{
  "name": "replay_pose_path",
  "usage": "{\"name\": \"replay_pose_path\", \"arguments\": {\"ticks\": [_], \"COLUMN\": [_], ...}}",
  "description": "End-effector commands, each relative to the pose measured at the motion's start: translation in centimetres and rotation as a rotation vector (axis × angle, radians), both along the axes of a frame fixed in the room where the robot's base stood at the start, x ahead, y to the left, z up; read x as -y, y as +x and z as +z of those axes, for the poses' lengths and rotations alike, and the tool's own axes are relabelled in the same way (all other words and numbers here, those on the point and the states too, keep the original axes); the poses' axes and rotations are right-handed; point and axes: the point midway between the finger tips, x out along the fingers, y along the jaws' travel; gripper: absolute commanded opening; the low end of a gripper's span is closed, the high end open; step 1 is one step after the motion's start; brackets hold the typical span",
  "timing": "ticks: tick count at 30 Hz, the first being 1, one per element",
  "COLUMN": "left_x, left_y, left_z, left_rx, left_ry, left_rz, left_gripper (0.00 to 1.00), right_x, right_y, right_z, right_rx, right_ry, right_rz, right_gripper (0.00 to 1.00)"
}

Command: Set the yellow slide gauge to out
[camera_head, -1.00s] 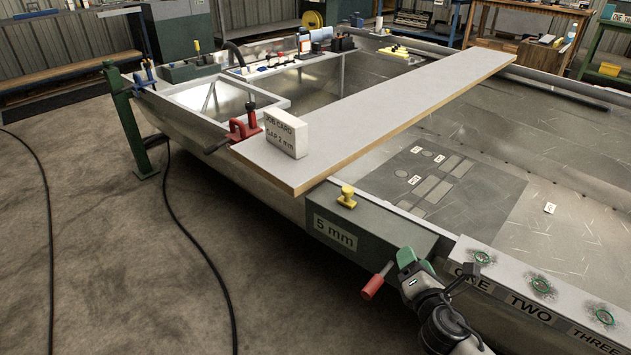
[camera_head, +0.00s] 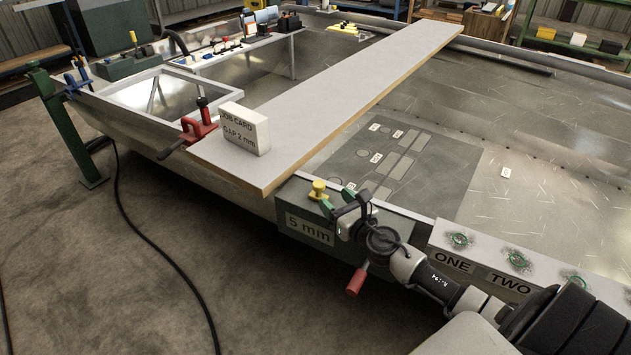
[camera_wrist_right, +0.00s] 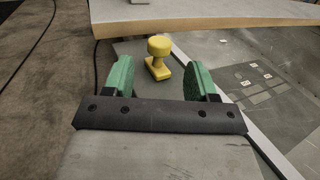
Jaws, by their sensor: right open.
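The yellow slide gauge (camera_head: 319,190) is a round knob on a small block, upright on top of the dark green box labelled "5 mm" (camera_head: 285,192), near its end by the long board. It also shows in the right wrist view (camera_wrist_right: 158,58). My right gripper (camera_head: 337,201) is open and empty, close to the knob on its right side. In the right wrist view its green fingers (camera_wrist_right: 160,74) are spread wide, with the knob seen in the gap between them and a little beyond. Contact is not visible. My left gripper is out of view.
A long grey board (camera_head: 335,105) crosses the hull just behind the knob, with a "GAP 2 mm" job card block (camera_head: 243,128) and red clamp (camera_head: 200,124) on it. A red handle (camera_head: 356,282) hangs below my right arm. Plates "ONE" and "TWO" lie right.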

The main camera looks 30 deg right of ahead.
Motion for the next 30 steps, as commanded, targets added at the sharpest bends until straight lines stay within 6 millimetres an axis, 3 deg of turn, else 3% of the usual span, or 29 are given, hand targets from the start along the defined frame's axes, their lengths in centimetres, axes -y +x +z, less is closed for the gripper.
{"name": "replay_pose_path", "arguments": {"ticks": [6,12,24,30], "left_x": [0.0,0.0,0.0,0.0], "left_y": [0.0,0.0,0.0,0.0], "left_z": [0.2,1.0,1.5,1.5], "left_rx": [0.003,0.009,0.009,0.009], "left_ry": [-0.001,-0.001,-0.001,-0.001], "left_rz": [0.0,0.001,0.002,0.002], "left_gripper": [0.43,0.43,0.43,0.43], "right_x": [0.0,0.0,0.0,0.0], "right_y": [4.4,7.0,7.8,7.8], "right_z": [0.1,0.0,0.0,0.0], "right_rx": [0.003,0.002,0.0,0.0], "right_ry": [0.003,0.005,0.004,0.004], "right_rz": [-0.002,-0.001,-0.001,-0.001], "right_gripper": [0.57,0.57,0.57,0.28]}}
